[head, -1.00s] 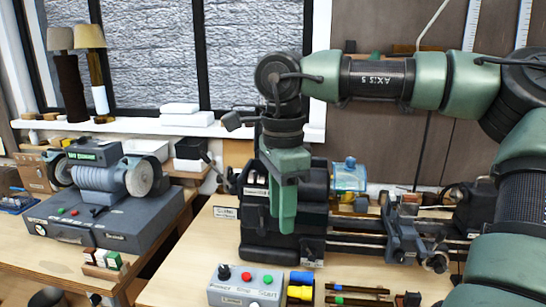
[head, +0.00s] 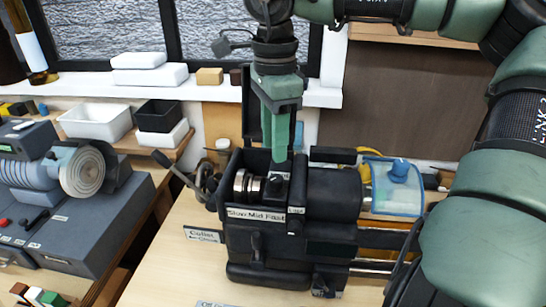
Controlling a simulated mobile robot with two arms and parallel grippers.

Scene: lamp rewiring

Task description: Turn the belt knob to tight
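The black lathe headstock (head: 265,250) stands on the wooden bench with its top open, showing shiny stepped pulleys (head: 246,187). A "Slow Mid Fast" label (head: 254,215) is on its front edge. A small dark block-like part (head: 276,188) sits right of the pulleys; I cannot tell whether it is the belt knob. A dark lever (head: 257,246) is on the front face. My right gripper (head: 280,155) points down over the opening, its tips just above the small dark part. Contact is unclear, and its fingers overlap, hiding any gap. My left gripper is out of view.
A clear blue guard (head: 393,186) is right of the headstock. Black (head: 158,116) and white trays (head: 95,121) are behind. My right arm covers the right side.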

